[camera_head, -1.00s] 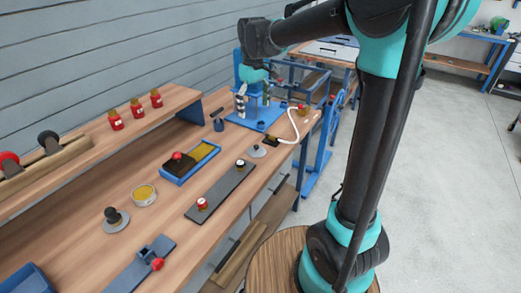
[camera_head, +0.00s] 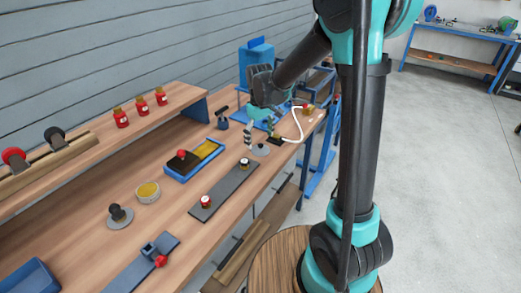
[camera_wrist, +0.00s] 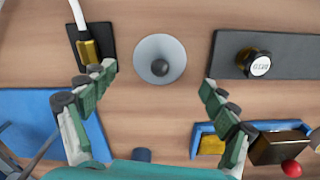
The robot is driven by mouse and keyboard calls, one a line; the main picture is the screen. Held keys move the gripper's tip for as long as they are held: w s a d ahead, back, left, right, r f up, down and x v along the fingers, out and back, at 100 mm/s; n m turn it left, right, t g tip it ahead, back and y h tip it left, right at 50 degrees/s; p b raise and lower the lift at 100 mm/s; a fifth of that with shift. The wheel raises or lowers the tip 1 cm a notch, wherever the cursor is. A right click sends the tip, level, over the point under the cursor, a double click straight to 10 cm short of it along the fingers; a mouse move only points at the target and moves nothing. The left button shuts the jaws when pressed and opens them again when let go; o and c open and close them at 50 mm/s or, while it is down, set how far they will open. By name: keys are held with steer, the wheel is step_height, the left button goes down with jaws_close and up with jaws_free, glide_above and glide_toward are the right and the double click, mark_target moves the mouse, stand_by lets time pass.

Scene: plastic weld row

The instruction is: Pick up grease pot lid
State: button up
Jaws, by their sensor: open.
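A round grey lid-like disc with a small dark knob (camera_wrist: 159,62) lies on the bench and shows in the wrist view between and slightly beyond my fingertips. In the head view this disc (camera_head: 261,151) is just below my gripper (camera_head: 260,138). My gripper (camera_wrist: 157,80) is open and empty, with one finger on each side of the disc and apart from it. A second grey disc with a larger black knob (camera_head: 119,217) lies beside an open round pot of yellow grease (camera_head: 147,192) at the left. I cannot tell for sure which disc is the grease pot lid.
A dark strip (camera_wrist: 225,52) with a black-and-brass knob (camera_wrist: 253,63) lies right of the disc. A black block with a white hose (camera_wrist: 92,42) is close on its left. A blue tray (camera_wrist: 200,140) is below right. Red jars (camera_head: 141,106) stand on the shelf.

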mark_target(260, 144)
steer(key=shift+f, duration=1.5)
steer(key=shift+d, duration=0.1)
steer(key=c, duration=1.7)
